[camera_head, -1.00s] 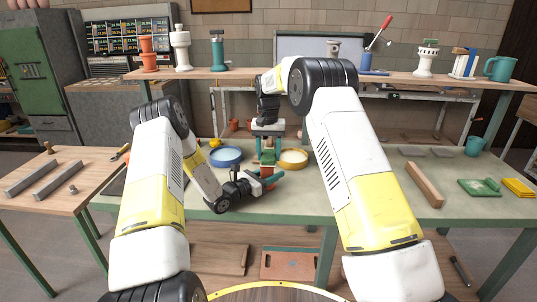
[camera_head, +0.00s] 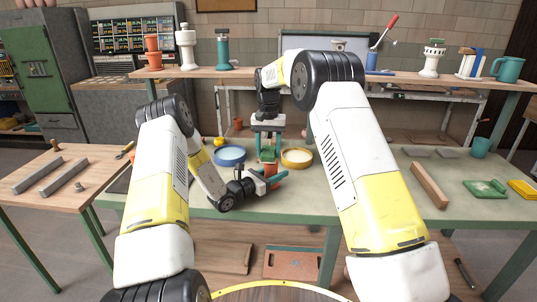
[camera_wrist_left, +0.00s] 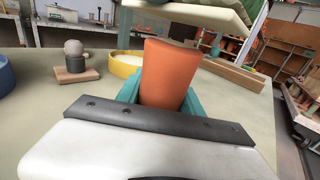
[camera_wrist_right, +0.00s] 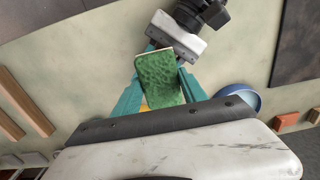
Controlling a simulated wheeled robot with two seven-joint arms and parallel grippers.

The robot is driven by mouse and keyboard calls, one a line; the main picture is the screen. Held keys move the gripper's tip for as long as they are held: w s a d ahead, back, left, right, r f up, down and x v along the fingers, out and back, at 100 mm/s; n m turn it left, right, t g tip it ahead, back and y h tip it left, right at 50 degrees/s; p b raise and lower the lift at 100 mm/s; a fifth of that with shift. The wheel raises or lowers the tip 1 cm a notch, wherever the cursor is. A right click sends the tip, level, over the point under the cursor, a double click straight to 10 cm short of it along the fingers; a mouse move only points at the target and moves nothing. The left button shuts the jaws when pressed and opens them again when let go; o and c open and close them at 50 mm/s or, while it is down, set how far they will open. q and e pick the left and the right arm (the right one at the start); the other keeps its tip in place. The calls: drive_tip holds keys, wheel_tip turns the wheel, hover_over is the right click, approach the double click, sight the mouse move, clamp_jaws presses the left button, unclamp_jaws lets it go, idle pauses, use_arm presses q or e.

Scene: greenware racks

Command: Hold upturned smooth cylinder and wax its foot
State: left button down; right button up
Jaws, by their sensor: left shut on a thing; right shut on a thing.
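My left gripper (camera_head: 263,182) is shut around the terracotta cylinder (camera_wrist_left: 168,72), which stands nearly upright between the teal fingers above the table. Its plain end points up in the left wrist view; the other end is hidden. My right gripper (camera_head: 268,141) comes down from above, shut on a green sponge (camera_wrist_right: 160,78). The sponge's pale underside (camera_wrist_left: 200,12) hangs just over the cylinder's upper end. I cannot tell whether they touch. A yellow bowl (camera_head: 297,157) with cream-coloured contents stands right of the grippers, and a blue bowl (camera_head: 230,155) to the left.
A long wooden bar (camera_head: 428,185) and a green tray (camera_head: 485,188) lie on the right of the table. A shelf (camera_head: 300,74) behind carries several pots and tools. A side table (camera_head: 60,195) stands at left. The table between the bowls and bar is clear.

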use_arm(q)
drive_tip(key=shift+f, duration=0.1)
use_arm(e)
drive_tip(key=shift+r, duration=1.55)
use_arm(q)
drive_tip(key=shift+r, duration=0.2)
use_arm(e)
drive_tip(key=s+a+r, duration=0.4)
drive_tip(key=s+a, duration=0.1)
idle(0.8)
idle(0.5)
use_arm(q)
drive_tip(key=c, duration=0.7)
unclamp_jaws()
drive_tip(key=shift+f, duration=0.1)
drive_tip(key=shift+s+a, duration=0.1)
